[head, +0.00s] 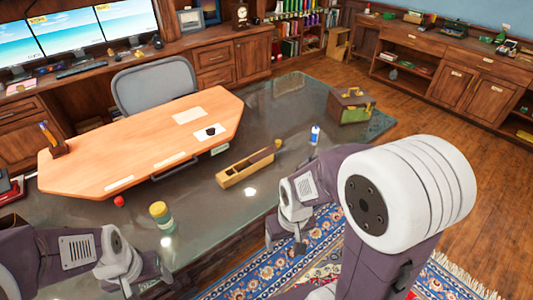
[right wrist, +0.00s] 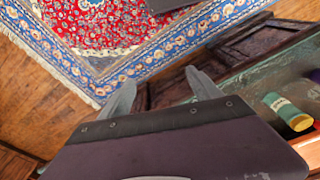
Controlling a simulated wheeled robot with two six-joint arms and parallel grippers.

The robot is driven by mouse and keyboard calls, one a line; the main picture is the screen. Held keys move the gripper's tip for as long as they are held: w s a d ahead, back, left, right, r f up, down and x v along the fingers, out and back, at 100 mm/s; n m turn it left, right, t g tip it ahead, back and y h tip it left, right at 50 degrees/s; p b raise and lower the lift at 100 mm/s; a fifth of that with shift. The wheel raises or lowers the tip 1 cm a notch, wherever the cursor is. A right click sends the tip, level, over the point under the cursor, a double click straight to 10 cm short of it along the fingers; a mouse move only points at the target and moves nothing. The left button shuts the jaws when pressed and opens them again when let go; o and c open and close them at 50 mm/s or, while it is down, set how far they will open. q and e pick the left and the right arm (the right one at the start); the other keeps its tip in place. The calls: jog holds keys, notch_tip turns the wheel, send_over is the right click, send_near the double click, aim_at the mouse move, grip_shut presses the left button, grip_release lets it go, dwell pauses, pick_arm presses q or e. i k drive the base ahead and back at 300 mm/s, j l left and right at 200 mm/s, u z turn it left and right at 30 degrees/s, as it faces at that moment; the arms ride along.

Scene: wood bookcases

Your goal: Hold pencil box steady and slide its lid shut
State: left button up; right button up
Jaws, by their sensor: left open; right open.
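The pencil box (head: 247,166) is a long, light wooden box lying on the glass-topped desk in the middle of the head view. Its top shows a dark open cavity toward the left; the lid's exact position is too small to tell. My left gripper (head: 147,284) is open and empty at the lower left, well apart from the box. My right gripper (head: 285,243) is open and empty near the desk's front edge, below and right of the box. Its two spread fingers also show in the right wrist view (right wrist: 162,92), with nothing between them.
A jar with a yellow lid (head: 161,214) stands on the glass desk (head: 205,205) left of the box. A small red object (head: 119,201), a blue-and-white bottle (head: 315,135) and a wooden case (head: 350,106) are also there. A raised wooden top (head: 120,155) lies behind.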

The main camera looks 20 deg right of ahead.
aim_at(278, 145)
jog(key=i+l+u, duration=0.1)
jog(key=l, duration=0.25)
jog(key=i+l+u, duration=0.1)
jog(key=i+l, duration=0.2)
jog(key=i+l+u, duration=0.15)
jog(key=l, duration=0.25)
jog(key=i+l+u, duration=0.1)
jog(key=l, duration=0.25)
jog(key=i+l+u, duration=0.1)
jog(key=i+l, duration=0.15)
jog(key=l, duration=0.15)
jog(key=i+l+u, duration=0.1)
jog(key=l, duration=0.3)
